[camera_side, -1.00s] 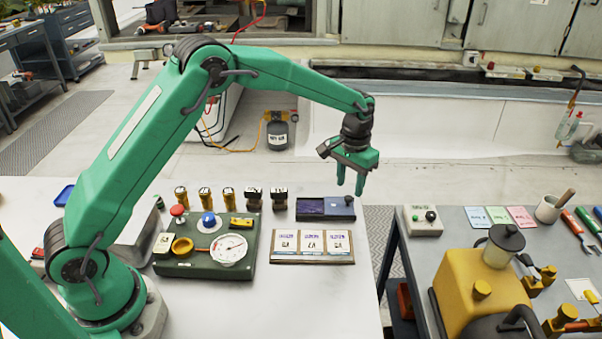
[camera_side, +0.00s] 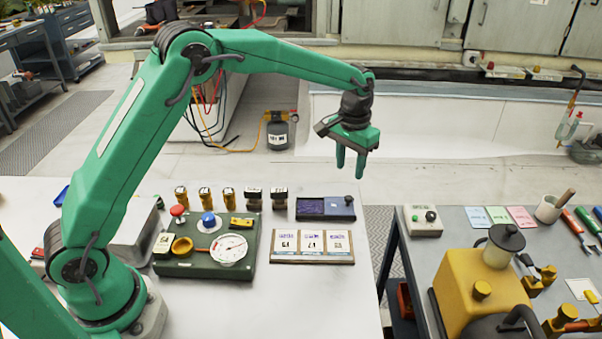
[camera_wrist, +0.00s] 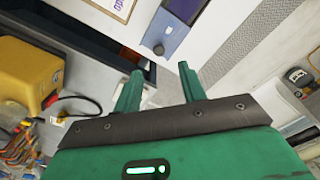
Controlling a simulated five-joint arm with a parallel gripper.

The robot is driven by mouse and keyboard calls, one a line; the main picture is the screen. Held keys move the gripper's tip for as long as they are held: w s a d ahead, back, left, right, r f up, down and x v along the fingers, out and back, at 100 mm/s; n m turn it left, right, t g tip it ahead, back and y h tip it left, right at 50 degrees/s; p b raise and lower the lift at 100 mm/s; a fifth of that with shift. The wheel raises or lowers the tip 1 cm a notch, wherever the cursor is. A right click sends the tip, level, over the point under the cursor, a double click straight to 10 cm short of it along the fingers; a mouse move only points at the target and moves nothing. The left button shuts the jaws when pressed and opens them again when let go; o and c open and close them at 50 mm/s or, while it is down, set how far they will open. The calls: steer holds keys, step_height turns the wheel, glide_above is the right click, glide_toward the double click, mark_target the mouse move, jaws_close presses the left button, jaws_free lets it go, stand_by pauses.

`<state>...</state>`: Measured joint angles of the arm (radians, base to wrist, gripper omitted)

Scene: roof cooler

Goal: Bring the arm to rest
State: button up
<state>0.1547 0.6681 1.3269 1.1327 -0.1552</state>
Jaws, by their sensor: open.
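My gripper (camera_side: 350,163) is green with a dark wrist. It hangs in the air with its fingers pointing down, above and beyond the far right edge of the white table (camera_side: 330,295). Its two fingers stand apart with nothing between them. In the wrist view my gripper (camera_wrist: 160,85) also shows open and empty, with the floor and a table edge beyond the fingertips. It touches nothing.
A green panel (camera_side: 200,265) with a gauge, a card tray (camera_side: 312,260) and a blue-grey box (camera_side: 325,208) lie on the white table. A second table at right holds a yellow machine (camera_side: 470,285). A gas bottle (camera_side: 278,132) stands on the floor behind.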

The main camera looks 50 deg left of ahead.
steer(key=s+a+r+t, duration=0.1)
steer(key=s+a+r, duration=0.2)
steer(key=s+r, duration=0.4)
steer(key=s+a+r+t, duration=0.2)
steer(key=s+r, duration=0.5)
steer(key=s+a+t, duration=0.1)
steer(key=s, duration=0.8)
steer(key=s+a+f+t, duration=0.1)
steer(key=s+a, duration=0.1)
steer(key=s, duration=0.7)
steer(key=shift+s+a+f, duration=0.25)
steer(key=shift+s+a, duration=0.05)
steer(key=shift+s, duration=0.05)
